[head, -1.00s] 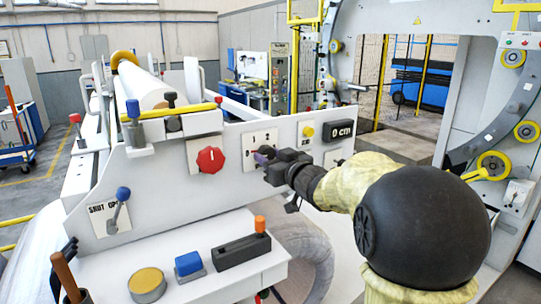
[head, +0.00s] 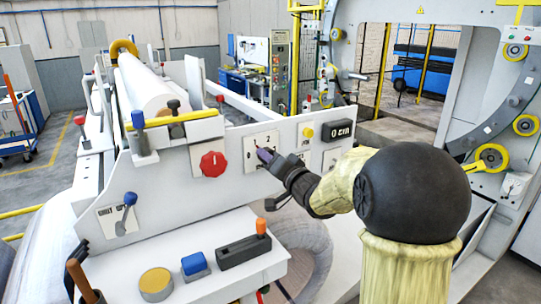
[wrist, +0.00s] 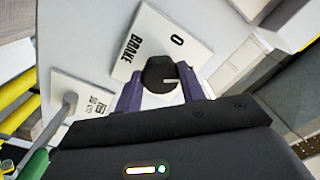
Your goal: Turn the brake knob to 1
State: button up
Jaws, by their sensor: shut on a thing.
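The brake knob (wrist: 160,74) is black and round with a white mark, on a white plate (wrist: 148,38) lettered BRAKE and 0. In the wrist view it sits between the two purple fingers of my gripper (wrist: 164,88), which is shut on it. The white mark lies on the right side of the knob in that view; the number it points at is hidden. The knob is hidden there.
A red knob (head: 212,164) is left of the plate. A yellow button (head: 308,132) and a black display (head: 328,128) are to its right. In the wrist view another plate (wrist: 70,92) with a grey lever lies at left. A shelf with a blue block (head: 194,264) stands below.

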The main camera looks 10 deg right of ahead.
jog(key=shift+m, duration=0.5)
jog(key=o, duration=1)
jog(key=shift+c, duration=0.2)
jog(key=b+v, duration=0.5)
jog(key=v, duration=1.2)
jog(key=shift+s, duration=0.15)
jog(key=shift+s+d, duration=0.1)
